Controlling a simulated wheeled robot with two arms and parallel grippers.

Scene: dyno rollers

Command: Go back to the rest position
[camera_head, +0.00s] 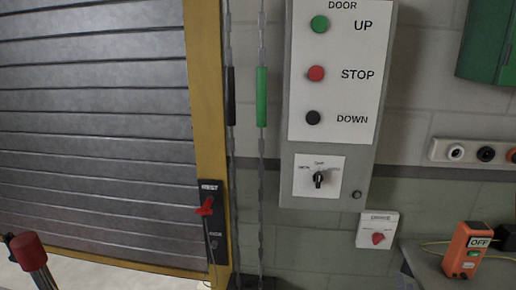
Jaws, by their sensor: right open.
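I cannot make out either of my grippers in the head view. No gripper fingers show against the wall, the shutter or the table, and nothing is seen held.
A grey door panel (381,60) hangs on the wall, right of a shutter (95,120) in a yellow frame (205,80). A red lever (205,207) is on the frame. A red-capped post (30,255) stands lower left. An orange box (462,255) marked OFF sits on a table (425,268).

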